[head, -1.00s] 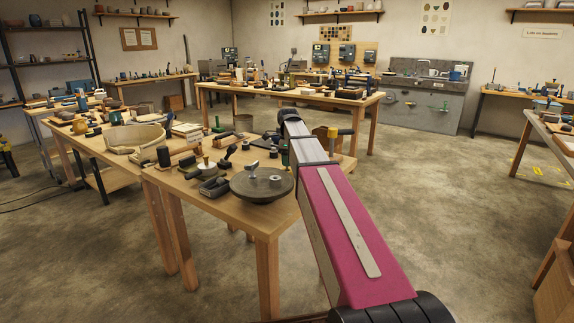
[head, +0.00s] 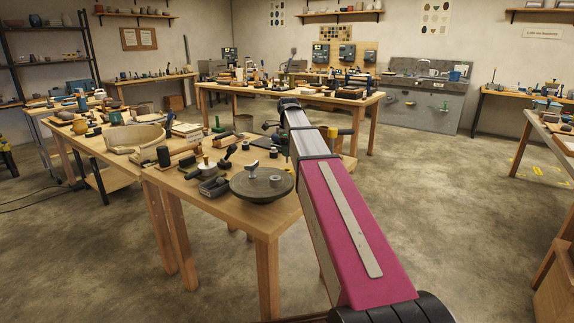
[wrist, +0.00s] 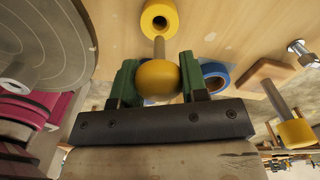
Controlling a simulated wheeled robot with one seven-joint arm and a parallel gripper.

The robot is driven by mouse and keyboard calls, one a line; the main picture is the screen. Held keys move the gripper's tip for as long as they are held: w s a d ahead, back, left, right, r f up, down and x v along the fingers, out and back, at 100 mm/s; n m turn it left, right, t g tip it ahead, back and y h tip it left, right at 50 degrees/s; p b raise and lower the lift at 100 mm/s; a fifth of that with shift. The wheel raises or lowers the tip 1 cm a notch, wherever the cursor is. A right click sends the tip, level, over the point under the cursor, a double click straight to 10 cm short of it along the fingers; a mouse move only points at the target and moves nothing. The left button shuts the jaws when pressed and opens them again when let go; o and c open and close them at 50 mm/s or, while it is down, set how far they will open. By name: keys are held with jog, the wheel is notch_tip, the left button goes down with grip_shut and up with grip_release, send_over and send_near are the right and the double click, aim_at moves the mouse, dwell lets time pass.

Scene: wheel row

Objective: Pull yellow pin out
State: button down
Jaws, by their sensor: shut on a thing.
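In the wrist view, the green fingers of my gripper (wrist: 158,84) are closed on the two sides of a round yellow knob (wrist: 158,78). A short metal shaft (wrist: 159,47) runs from the knob towards a yellow ring-shaped piece (wrist: 160,17) on the wooden table. A second yellow-ended piece (wrist: 297,132) with a metal shaft stands at the right, apart from my gripper. In the head view, my arm hides the knob and the fingertips.
A blue ring (wrist: 214,76) lies close to the right finger. A round grey disc (wrist: 45,40) is at the left; it also shows on the near table in the head view (head: 250,190). Several tools crowd this table. Open floor (head: 440,200) lies to the right.

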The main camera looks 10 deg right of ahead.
jog(key=shift+r, duration=1.75)
